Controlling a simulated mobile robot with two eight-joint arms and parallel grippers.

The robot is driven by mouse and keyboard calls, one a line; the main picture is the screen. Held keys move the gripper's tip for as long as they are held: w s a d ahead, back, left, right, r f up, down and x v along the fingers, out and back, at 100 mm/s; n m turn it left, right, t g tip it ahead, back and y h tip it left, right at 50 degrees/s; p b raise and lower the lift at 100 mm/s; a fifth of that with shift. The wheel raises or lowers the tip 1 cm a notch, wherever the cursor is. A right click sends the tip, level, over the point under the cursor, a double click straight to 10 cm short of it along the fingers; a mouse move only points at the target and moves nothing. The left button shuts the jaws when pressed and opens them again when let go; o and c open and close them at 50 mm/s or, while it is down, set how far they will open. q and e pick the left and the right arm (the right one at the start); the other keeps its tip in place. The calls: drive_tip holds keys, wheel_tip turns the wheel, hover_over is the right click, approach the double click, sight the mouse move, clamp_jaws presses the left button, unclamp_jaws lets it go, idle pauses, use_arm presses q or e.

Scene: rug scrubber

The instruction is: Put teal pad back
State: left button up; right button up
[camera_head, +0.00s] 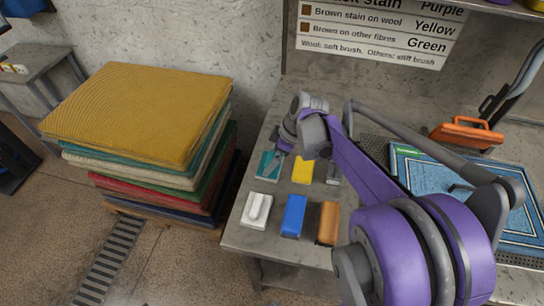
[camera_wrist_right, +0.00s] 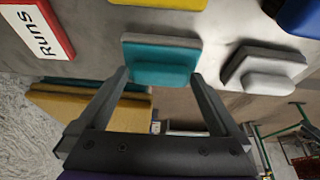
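The teal pad (camera_head: 268,166) lies on the grey bench at the left of the back row of pads. It has a raised teal handle, seen in the right wrist view (camera_wrist_right: 162,74). My right gripper (camera_head: 286,143) is just above the pad, partly hidden by its own wrist in the head view. In the right wrist view its two fingers (camera_wrist_right: 160,78) are wide apart, with tips near both ends of the handle. Whether the tips touch it is hard to tell. My left gripper is not in view.
Near the teal pad are a yellow pad (camera_head: 302,170), a white pad (camera_head: 257,210), a blue pad (camera_head: 293,215) and an orange pad (camera_head: 328,222). A blue rug (camera_head: 408,165) lies right. Stacked rugs (camera_head: 140,110) stand left.

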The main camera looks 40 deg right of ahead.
drive_tip(key=shift+r, duration=0.3)
drive_tip(key=p+v, duration=0.1)
drive_tip(key=v, duration=1)
drive_tip(key=shift+r, duration=0.35)
drive_tip(key=shift+s+d, duration=0.1)
drive_tip(key=shift+d, duration=0.05)
